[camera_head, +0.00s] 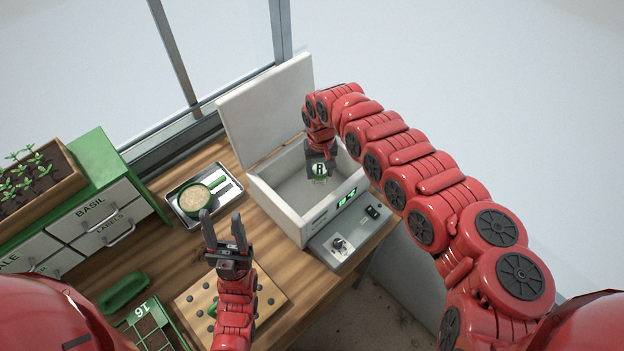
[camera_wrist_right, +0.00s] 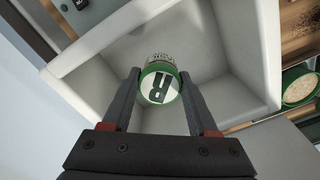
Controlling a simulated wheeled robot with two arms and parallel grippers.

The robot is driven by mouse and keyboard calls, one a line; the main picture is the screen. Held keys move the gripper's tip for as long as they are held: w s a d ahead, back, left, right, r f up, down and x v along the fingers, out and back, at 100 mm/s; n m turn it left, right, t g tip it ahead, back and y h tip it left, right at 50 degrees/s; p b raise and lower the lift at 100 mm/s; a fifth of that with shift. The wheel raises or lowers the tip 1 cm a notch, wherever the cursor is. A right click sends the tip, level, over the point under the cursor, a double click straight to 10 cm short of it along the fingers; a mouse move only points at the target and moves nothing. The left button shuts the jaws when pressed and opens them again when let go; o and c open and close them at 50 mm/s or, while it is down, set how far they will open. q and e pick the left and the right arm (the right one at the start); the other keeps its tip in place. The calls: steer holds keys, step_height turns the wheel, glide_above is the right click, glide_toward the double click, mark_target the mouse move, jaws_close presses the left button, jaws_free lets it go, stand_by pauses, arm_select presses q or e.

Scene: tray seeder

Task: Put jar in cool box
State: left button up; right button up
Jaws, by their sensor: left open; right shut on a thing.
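The cool box (camera_head: 272,202) is white, with its lid (camera_head: 268,110) standing open at the back. The jar (camera_head: 319,169) has a green-rimmed white lid with a dark letter on it. My right gripper (camera_head: 320,172) is shut on the jar and holds it over the open box. In the right wrist view the jar (camera_wrist_right: 160,86) sits between the two fingers, with the inside of the cool box (camera_wrist_right: 218,50) around and below it. I cannot tell whether the jar touches the floor of the box. My left gripper (camera_head: 222,219) is open and empty above the wooden table.
A metal tray (camera_head: 177,203) with a green scoop of seeds (camera_head: 195,198) lies left of the box. A grey control panel (camera_head: 338,243) stands at the box's front. A pegged board (camera_head: 270,293), a seed tray (camera_head: 150,330) and green drawers (camera_head: 100,160) take up the left side.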

steer(key=shift+s+f, duration=0.1)
steer(key=shift+f, duration=0.45)
step_height(320, 180, down, 10)
steer(key=b, duration=0.8)
steer(key=shift+r, duration=0.15)
steer(key=o, duration=1.4)
steer(key=shift+r, duration=0.1)
step_height(320, 180, up, 12)
steer(key=p, duration=0.8)
steer(key=shift+d+p, duration=0.1)
steer(key=shift+p, duration=0.2)
steer(key=shift+r, duration=0.15)
